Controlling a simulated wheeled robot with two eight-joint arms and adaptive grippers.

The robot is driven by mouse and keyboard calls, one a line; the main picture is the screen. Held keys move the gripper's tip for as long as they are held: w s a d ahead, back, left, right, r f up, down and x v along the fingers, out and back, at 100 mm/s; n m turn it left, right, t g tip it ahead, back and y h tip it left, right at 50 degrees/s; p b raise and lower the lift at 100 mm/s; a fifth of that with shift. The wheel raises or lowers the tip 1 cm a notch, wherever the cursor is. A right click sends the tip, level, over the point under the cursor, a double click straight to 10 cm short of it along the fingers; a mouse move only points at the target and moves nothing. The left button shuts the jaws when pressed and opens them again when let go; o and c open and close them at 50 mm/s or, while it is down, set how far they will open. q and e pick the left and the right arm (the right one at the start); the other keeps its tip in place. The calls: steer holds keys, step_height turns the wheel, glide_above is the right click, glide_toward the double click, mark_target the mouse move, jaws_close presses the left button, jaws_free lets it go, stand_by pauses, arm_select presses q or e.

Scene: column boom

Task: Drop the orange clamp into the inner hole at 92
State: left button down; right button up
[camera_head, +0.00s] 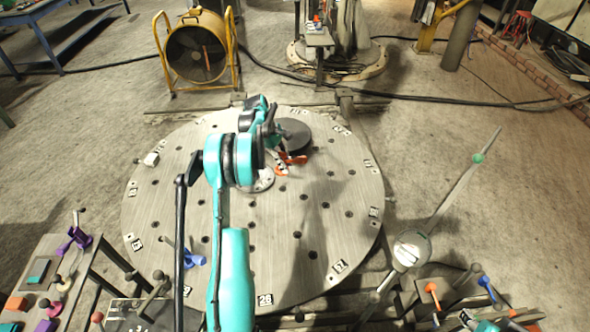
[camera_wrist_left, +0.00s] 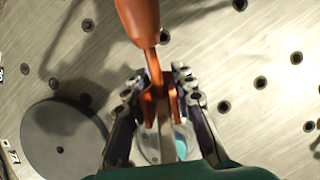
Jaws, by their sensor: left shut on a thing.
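The orange clamp (camera_head: 292,159) is over the middle of the round metal table, beside a dark disc. In the left wrist view the clamp (camera_wrist_left: 139,18) runs from the top edge down between the fingers. My left gripper (camera_head: 279,162) is shut on it; in the left wrist view its fingertips (camera_wrist_left: 157,78) sit on both sides of the clamp. The round table top (camera_head: 330,230) has several dark holes, seen around the clamp in both views. I cannot read a 92 label, and the arm hides part of the table. My right gripper is not in view.
The dark disc (camera_head: 294,137) lies on the table close to the gripper. A blue clamp (camera_head: 190,258) is at the table's left front. Side stands with tools flank the front, and a pole with a pale green joint (camera_head: 478,158) leans at right. A yellow-framed fan (camera_head: 197,52) stands behind.

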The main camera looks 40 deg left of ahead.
arm_select(q)
steer(key=shift+f+b, duration=1.75)
steer(key=shift+f, duration=1.4)
steer(key=shift+r, duration=0.2)
steer(key=shift+s, duration=0.1)
steer(key=shift+f, duration=0.3)
steer(key=shift+f+b, duration=1.55)
steer(key=shift+f, duration=0.5)
steer(key=c, duration=1.5)
jaws_free()
steer(key=shift+c, duration=0.2)
